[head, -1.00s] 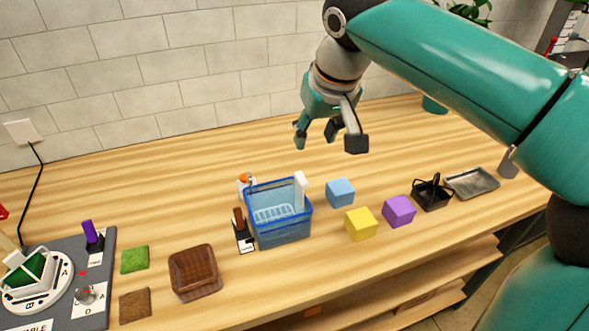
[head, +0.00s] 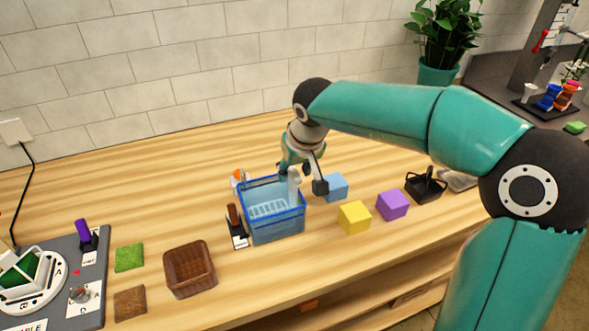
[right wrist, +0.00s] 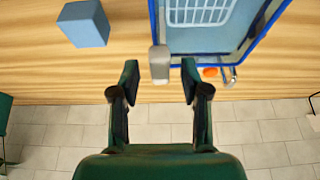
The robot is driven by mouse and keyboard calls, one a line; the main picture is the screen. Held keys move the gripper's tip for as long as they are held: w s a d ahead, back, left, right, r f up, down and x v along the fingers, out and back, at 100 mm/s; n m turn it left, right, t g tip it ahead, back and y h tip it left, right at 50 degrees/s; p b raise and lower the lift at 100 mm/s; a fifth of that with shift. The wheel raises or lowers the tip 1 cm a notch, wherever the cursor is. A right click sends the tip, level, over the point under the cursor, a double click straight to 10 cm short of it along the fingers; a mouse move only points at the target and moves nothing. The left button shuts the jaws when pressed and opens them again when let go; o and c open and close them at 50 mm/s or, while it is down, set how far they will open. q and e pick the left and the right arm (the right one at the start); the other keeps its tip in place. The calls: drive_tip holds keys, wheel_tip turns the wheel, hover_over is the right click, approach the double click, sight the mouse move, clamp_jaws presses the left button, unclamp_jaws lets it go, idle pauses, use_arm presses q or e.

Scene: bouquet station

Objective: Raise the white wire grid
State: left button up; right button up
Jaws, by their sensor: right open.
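The white wire grid (head: 268,208) lies inside a blue, see-through basket (head: 276,228) on the wooden table. A white upright handle (head: 294,188) rises at the basket's right side. In the right wrist view the grid (right wrist: 198,12) shows at the top, and the handle's end (right wrist: 160,66) appears between my fingertips. My right gripper (head: 303,178) is open at the top of the handle, with a finger on either side. In the wrist view my right gripper (right wrist: 160,78) shows a gap on both sides of the handle. My left gripper is out of view.
A blue cube (head: 336,186) sits close to the right of the basket, with yellow (head: 354,216) and purple (head: 392,204) cubes nearby. A small tool on a stand (head: 236,226) is left of the basket. A brown basket (head: 190,268) stands further left.

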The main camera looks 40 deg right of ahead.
drive_tip(key=shift+f, duration=0.1)
clamp_jaws()
idle(0.3)
wheel_tip(320, 180, up, 8)
drive_tip(key=p, duration=0.5)
drive_tip(key=shift+w, duration=0.15)
unclamp_jaws()
